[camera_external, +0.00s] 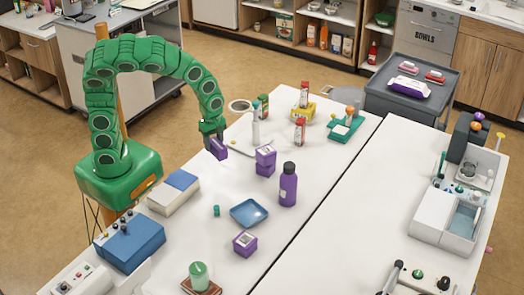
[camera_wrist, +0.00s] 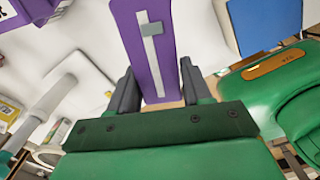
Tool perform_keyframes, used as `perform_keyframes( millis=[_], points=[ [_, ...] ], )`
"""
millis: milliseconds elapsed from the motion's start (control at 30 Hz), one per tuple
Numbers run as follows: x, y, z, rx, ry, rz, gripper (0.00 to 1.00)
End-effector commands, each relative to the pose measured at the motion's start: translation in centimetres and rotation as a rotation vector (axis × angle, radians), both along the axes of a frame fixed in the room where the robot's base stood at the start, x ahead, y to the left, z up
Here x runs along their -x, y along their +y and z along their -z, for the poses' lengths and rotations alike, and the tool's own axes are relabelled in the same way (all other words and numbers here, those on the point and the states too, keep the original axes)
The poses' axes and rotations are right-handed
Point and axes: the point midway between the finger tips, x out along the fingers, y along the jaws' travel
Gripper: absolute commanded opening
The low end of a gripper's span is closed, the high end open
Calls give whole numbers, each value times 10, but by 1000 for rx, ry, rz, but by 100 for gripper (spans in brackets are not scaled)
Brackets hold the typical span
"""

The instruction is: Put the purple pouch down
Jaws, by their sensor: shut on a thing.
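My gripper (camera_external: 212,135) hangs over the left part of the white table. It is shut on the purple pouch (camera_external: 217,149), which it holds above the table top. In the wrist view the pouch (camera_wrist: 146,40) stands out between the two dark fingers (camera_wrist: 159,90), with a pale strip and a small grey patch on its face. Its far end runs out of the top of that view. The gap between the pouch and the table cannot be judged exactly.
The white table (camera_external: 185,228) also bears a purple box (camera_external: 265,161), a purple bottle (camera_external: 288,185), a blue tray (camera_external: 249,212), a smaller purple box (camera_external: 245,243) and a white dispenser (camera_external: 255,127). Bare table lies between the blue-and-white box (camera_external: 174,193) and the purple box.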

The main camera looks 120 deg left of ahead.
Motion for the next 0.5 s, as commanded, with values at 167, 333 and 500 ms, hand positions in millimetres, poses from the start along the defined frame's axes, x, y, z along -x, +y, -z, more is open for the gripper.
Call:
perform_keyframes(
  millis=[167,333,500],
  points=[
    [16,-10,-9,-1,0,1,12],
    [25,-15,-14,-2,-1,1,12],
    [25,-18,-16,0,0,20,12]
  ],
)
